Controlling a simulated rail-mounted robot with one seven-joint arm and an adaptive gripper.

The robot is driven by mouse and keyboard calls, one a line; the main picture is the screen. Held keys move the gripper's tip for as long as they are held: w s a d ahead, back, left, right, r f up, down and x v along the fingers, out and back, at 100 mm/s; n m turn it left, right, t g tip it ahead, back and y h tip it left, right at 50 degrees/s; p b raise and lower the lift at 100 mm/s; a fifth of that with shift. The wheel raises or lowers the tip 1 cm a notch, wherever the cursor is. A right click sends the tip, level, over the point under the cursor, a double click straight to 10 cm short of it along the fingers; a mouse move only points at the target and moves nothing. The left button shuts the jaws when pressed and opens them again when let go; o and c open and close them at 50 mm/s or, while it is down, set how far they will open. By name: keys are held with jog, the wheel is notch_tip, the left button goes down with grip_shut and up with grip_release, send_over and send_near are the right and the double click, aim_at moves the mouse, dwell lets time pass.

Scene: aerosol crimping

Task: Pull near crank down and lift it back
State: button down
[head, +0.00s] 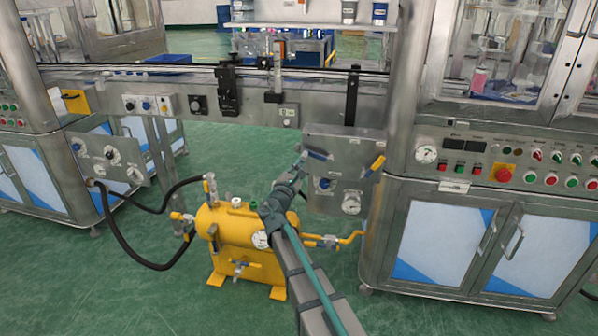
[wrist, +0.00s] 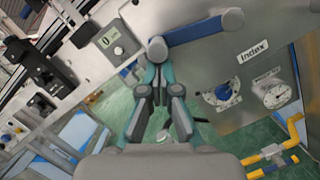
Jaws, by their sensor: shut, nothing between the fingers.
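A blue crank (head: 318,155) sits on the grey metal panel (head: 345,145) under the conveyor. My gripper (head: 301,160) is at the left end of this crank. In the wrist view my gripper (wrist: 157,66) is shut and empty, with its fingertips just below the crank's round grey end. I cannot tell whether they touch. A yellow-handled lever (head: 375,166) is on the panel's right side.
The panel carries a blue knob (wrist: 222,92), a gauge (wrist: 279,95) and an "Index" label (wrist: 252,51). A yellow tank (head: 240,240) with pipes and black hoses stands below my arm. A steel cabinet (head: 470,235) stands at right. Green floor is open at left front.

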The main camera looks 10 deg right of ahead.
jog(key=shift+s+d+r+m+g+h+b, duration=0.1)
jog(key=shift+d+r+m+g+b, duration=0.15)
jog(key=shift+r+m, duration=0.7)
jog(key=shift+s+d+r+m+g+h+b, duration=0.1)
jog(key=shift+r+m+g, duration=0.35)
jog(key=shift+m, duration=0.85)
jog(key=shift+s+d+r+m+g+h+b, duration=0.1)
jog(key=shift+d+r+m+b, duration=0.1)
jog(key=shift+r+m, duration=0.85)
jog(key=shift+f, duration=0.25)
jog(key=s+a+f, duration=0.3)
jog(key=s+a, duration=0.3)
jog(key=a, duration=0.3)
jog(key=shift+s, duration=0.35)
